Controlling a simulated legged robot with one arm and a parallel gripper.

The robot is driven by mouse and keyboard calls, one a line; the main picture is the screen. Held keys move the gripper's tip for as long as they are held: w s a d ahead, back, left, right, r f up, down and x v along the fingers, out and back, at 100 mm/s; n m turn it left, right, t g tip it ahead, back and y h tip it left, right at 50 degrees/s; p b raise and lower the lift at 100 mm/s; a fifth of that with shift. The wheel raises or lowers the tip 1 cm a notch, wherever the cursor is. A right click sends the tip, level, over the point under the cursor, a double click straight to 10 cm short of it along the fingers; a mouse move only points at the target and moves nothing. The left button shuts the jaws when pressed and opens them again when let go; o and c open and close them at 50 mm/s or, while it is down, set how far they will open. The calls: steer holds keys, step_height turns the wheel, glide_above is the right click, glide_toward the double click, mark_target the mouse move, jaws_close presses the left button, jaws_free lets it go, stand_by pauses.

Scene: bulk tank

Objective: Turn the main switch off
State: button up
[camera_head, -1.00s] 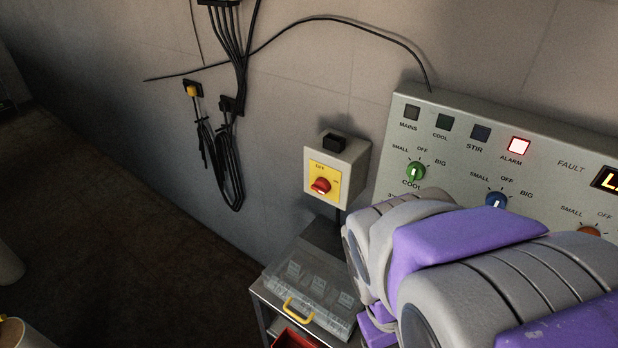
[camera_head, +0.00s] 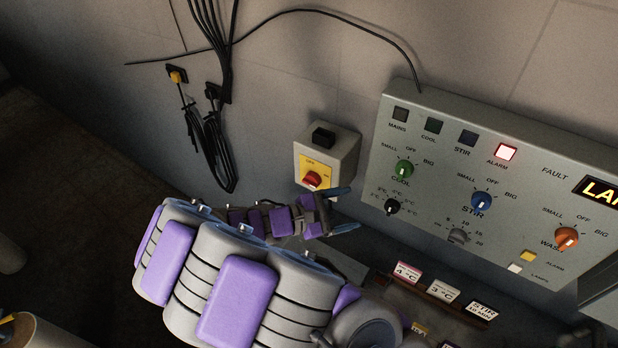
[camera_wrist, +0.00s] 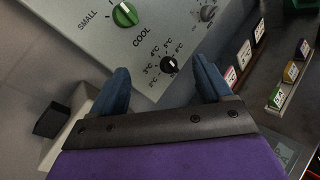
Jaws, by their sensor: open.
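The main switch (camera_head: 313,180) is a red knob on a yellow plate, on the front of a grey box (camera_head: 341,155) on the wall. In the head view my gripper (camera_head: 345,208) is just below and right of the knob, with its blue fingers spread and empty. The gripper and arm hide the lower part of the yellow plate. I cannot tell whether a finger touches the box. In the wrist view my gripper (camera_wrist: 166,85) is open towards the control panel, and the box (camera_wrist: 88,103) shows at the left, partly behind a finger. The knob is not visible there.
The control panel (camera_head: 520,180) right of the box carries a green knob (camera_head: 404,169), a blue knob (camera_head: 481,201), an orange knob (camera_head: 566,238) and a lit red alarm lamp (camera_head: 505,153). Small labelled cards (camera_head: 443,290) stand below it. Black cables (camera_head: 212,150) hang on the wall at left.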

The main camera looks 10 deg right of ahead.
steer(key=w+a+f+n+t+p, duration=0.1)
steer(key=w+a+f+n+t, duration=0.15)
steer(key=a, duration=0.25)
steer(key=w+a+f+n+t+p, duration=0.1)
steer(key=w+a+f+n+t, duration=0.1)
steer(key=a+n+t, duration=0.25)
steer(key=n+t+y+p, duration=0.1)
steer(key=n+t+y, duration=0.2)
steer(key=n+t, duration=0.15)
glide_toward(308, 183)
steer(key=shift+n+g, duration=0.45)
steer(key=b+x, duration=0.1)
steer(key=x, duration=0.7)
steer(key=shift+w+d+r+b, duration=0.1)
steer(key=shift+r+b, duration=0.1)
steer(key=shift+b, duration=0.15)
steer(key=shift+w+d, duration=0.4)
steer(key=shift+w, duration=0.15)
steer(key=shift+a, duration=0.1)
steer(key=shift+r, duration=0.1)
steer(key=c, duration=1)
